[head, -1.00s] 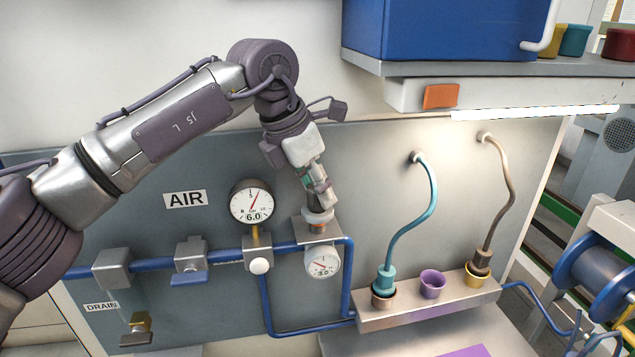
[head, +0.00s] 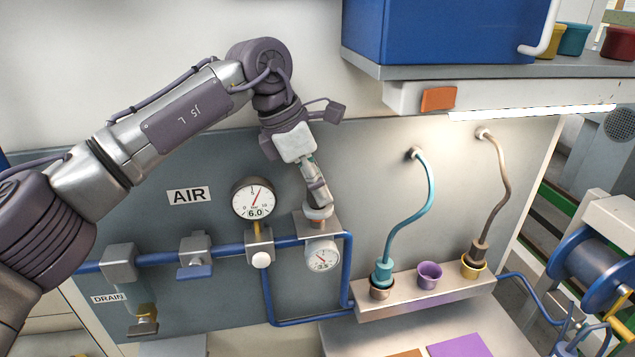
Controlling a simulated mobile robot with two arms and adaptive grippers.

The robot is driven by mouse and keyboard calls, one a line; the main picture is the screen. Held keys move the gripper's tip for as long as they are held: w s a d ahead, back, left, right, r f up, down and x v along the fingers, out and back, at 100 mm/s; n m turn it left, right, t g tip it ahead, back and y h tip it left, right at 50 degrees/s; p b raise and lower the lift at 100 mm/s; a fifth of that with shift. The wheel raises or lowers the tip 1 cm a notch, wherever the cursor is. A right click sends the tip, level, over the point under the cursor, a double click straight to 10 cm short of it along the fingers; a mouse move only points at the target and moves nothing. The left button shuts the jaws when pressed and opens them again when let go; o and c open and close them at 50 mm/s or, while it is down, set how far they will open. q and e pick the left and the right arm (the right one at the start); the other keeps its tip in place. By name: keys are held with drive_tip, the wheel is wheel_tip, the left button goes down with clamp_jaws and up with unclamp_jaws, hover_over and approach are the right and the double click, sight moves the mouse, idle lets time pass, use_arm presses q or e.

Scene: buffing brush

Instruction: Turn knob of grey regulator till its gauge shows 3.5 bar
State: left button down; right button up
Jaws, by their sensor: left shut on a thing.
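The grey regulator (head: 306,229) sits on the blue air pipe on the back panel. Its knob (head: 319,212) is on top. Its small round gauge (head: 322,256) hangs below; its digits are too small to read surely, and its needle points to the upper left. My left gripper (head: 318,202) comes down from above and is shut on the knob. The fingers hide part of the knob. A larger gauge (head: 255,198) to the left reads 6.0. My right gripper is not in view.
A blue cabinet (head: 435,30) and a shelf with a lamp overhang the panel at the upper right. A teal hose (head: 426,205) and a brown hose (head: 503,185) plug into a metal block (head: 400,305) at right. A blue-handled valve (head: 195,258) is at left.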

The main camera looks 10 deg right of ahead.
use_arm(q)
drive_tip(key=shift+r, duration=0.1)
drive_tip(key=c, duration=0.8)
unclamp_jaws()
drive_tip(key=shift+o, duration=0.2)
drive_tip(key=v, duration=0.7)
drive_tip(key=shift+r, duration=0.2)
